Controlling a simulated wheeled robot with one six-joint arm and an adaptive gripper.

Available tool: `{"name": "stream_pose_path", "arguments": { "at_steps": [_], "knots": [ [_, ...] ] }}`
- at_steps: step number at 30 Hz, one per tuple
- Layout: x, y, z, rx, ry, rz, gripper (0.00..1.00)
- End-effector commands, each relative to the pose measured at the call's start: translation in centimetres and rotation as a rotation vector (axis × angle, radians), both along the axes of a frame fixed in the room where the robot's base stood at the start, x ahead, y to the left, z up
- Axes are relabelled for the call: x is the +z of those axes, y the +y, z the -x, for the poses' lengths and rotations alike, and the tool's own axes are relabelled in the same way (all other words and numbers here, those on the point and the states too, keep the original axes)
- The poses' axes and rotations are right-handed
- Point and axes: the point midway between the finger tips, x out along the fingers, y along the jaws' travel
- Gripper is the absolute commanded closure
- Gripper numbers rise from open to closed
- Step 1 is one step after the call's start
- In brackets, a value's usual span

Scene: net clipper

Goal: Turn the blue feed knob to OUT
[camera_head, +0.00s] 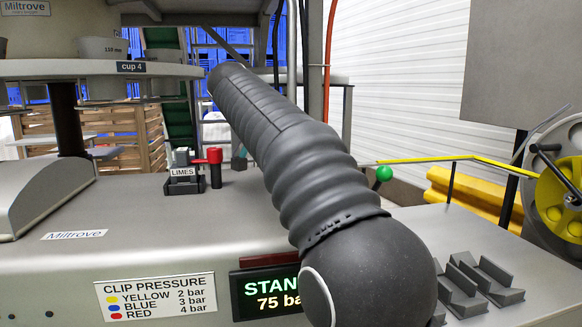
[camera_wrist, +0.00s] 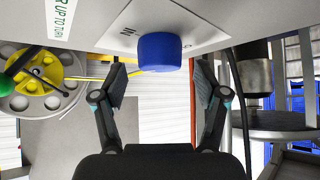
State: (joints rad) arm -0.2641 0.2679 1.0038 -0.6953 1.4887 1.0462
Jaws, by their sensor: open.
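The blue feed knob (camera_wrist: 159,52) shows in the wrist view at the upper middle, mounted on a pale panel. My gripper (camera_wrist: 162,80) is open, its two fingers standing left and right of the knob and apart from it. The knob lies between and a little beyond the fingertips. In the head view the knob and my gripper are hidden or out of frame, with my own dark arm across the middle.
The machine top carries a LIMES block with a red lever (camera_head: 214,158), a green-ball lever (camera_head: 384,174) and grey brackets (camera_head: 480,278). A clip pressure sign (camera_head: 155,297) and a display (camera_head: 264,295) reading 75 are on the front. A yellow wheel (camera_head: 562,205) stands at right.

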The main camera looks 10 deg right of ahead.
Motion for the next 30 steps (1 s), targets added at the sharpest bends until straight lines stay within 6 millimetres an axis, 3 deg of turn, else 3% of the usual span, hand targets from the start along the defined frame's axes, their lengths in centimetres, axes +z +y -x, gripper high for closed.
{"name": "stream_pose_path", "arguments": {
  "at_steps": [6,17,24,30],
  "knots": [
    [-1.6,-1.1,-1.0,0.001,0.001,0.0,0.27],
    [-1.8,-1.3,-1.2,0.002,-0.001,0.0,0.27],
    [-1.8,-1.3,-1.2,0.001,0.0,0.0,0.85],
    [-1.8,-1.3,-1.2,0.007,-0.001,-0.001,0.87]
  ]
}}
